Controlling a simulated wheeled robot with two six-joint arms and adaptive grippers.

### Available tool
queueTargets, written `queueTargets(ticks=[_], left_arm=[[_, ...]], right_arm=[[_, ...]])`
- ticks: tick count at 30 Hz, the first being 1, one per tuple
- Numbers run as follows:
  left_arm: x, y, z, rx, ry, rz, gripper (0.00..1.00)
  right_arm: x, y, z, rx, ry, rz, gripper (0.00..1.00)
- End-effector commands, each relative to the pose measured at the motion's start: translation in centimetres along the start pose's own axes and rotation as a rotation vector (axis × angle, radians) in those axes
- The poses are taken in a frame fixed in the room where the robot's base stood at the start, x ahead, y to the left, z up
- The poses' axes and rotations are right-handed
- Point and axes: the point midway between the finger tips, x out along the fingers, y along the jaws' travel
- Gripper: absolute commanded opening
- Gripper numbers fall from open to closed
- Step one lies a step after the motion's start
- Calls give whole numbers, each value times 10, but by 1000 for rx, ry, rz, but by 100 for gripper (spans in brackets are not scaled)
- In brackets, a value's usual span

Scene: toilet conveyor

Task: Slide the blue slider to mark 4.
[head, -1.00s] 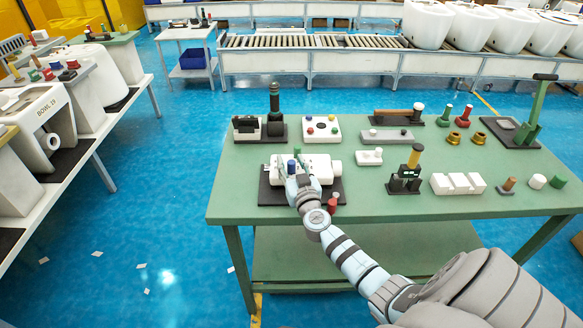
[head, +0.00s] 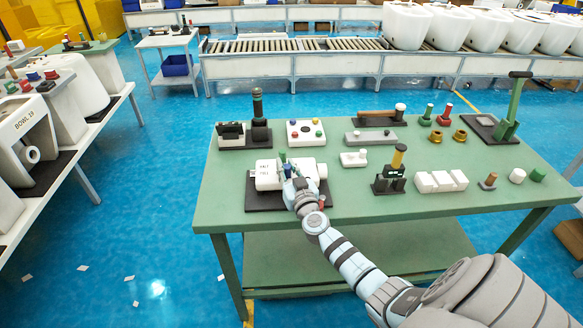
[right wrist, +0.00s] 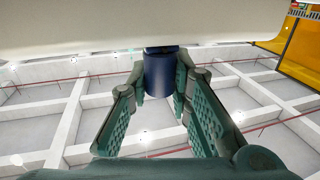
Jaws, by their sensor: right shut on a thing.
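The blue slider (head: 287,170) is a small upright blue knob on a white box-shaped device (head: 266,174), which sits on a dark base plate (head: 262,201) at the left front of the green table. My right gripper (head: 291,178) is shut on the blue slider. In the right wrist view the slider (right wrist: 160,78) is a dark blue cylinder between the two fingers, below a pale surface. My gripper and arm hide part of the device. The scale marks cannot be read, so the slider's mark cannot be told. My left gripper is out of view.
A green knob (head: 283,157) stands just behind the slider. A small red-topped peg (head: 322,200) stands close to the right of my gripper. A white block with a knob (head: 353,159) and a black stand (head: 390,185) are further right on the green table (head: 430,209).

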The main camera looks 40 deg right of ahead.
Motion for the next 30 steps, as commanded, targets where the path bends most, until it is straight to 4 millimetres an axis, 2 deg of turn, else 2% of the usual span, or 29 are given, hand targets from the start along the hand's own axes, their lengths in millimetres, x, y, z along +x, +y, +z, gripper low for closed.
queueTargets(ticks=[4,9,10,13,23,26,30], left_arm=[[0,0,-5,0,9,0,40],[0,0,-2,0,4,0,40],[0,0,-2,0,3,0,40],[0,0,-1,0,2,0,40],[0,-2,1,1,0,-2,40],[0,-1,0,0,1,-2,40],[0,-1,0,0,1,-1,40]], right_arm=[[2,-8,1,-1,-3,-19,0],[3,-9,1,0,-3,-22,0],[3,-9,1,0,-3,-22,24],[2,-8,1,0,-3,-20,40],[0,-7,1,0,-2,-17,40],[-13,-6,1,0,-2,-19,40],[-50,-6,2,0,-4,-20,40]])
